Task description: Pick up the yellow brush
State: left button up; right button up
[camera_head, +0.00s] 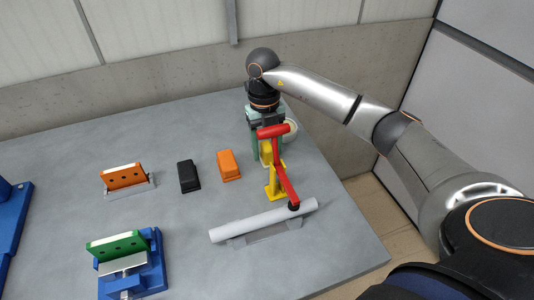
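My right gripper (266,150) points down at the back right of the grey table, its green fingers apart. A small yellow piece (266,153), perhaps the yellow brush, shows between or just behind the fingers. I cannot tell whether the fingers touch it. A red-handled clamp (284,178) with a yellow base (274,188) stands right in front and partly covers this spot. An orange block-shaped brush (228,165) and a black one (188,176) lie to the left. My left gripper is not in view.
A grey pipe (264,220) lies on a support at the table's front right. An orange drilled plate (124,176) stands at left, and a green plate sits on a blue vise (152,272) in front. The table's middle (180,220) is clear.

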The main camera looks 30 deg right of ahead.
aim_at(267, 146)
grip_shut()
dwell(0.5)
notch_tip(267, 146, up, 10)
jog(key=shift+r, duration=0.1)
dwell(0.4)
jog(key=c, duration=0.5)
grip_release()
grip_shut()
